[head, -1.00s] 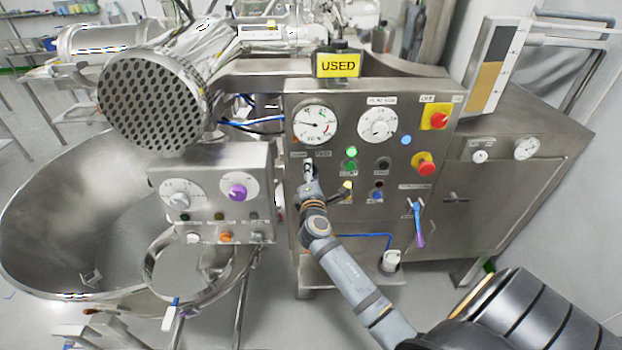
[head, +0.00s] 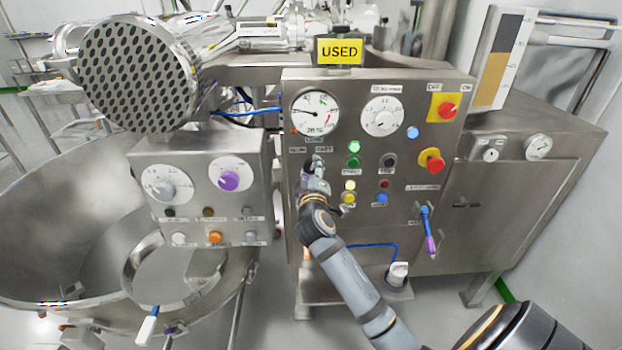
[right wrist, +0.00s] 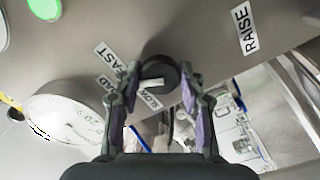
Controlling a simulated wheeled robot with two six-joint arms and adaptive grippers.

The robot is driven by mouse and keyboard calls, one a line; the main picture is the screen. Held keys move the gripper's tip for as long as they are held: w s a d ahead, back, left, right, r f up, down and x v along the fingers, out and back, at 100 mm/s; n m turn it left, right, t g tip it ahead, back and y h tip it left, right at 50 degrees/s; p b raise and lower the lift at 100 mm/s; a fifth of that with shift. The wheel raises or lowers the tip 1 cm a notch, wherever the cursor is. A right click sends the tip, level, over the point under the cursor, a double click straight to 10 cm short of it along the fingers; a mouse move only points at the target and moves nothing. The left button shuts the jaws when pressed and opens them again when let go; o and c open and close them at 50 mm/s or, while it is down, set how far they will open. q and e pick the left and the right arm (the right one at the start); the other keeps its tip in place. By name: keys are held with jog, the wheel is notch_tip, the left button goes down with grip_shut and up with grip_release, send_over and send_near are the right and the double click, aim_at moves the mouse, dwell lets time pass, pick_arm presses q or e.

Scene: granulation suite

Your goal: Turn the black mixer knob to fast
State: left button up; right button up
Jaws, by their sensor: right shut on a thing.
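The black mixer knob (right wrist: 159,74) sits on the steel control panel. In the right wrist view it is between the two fingertips of my right gripper (right wrist: 160,76), which is shut on it. A pale pointer mark shows on the knob, and FAST (right wrist: 124,62) and SLOW (right wrist: 148,98) labels are close by. In the head view my right gripper (head: 315,178) reaches up to the panel's left part, below a round gauge, and partly hides the knob (head: 314,161). Which label the pointer meets is not clear. My left gripper is not in view.
Near the knob are a green light (head: 354,147), several push buttons and a large pressure gauge (head: 314,113). A red emergency knob (head: 434,163) is further right. A smaller dial box (head: 200,190) stands left, above a steel bowl (head: 40,235).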

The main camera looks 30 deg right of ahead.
jog(key=shift+f+m+b, duration=0.2)
jog(key=shift+m+b, duration=1.2)
jog(key=shift+m, duration=0.4)
jog(key=o, duration=1.2)
jog(key=shift+r, duration=0.1)
jog(key=shift+c, duration=0.2)
jog(key=v, duration=0.7)
jog(key=shift+s+a, duration=0.15)
jog(key=shift+s, duration=0.05)
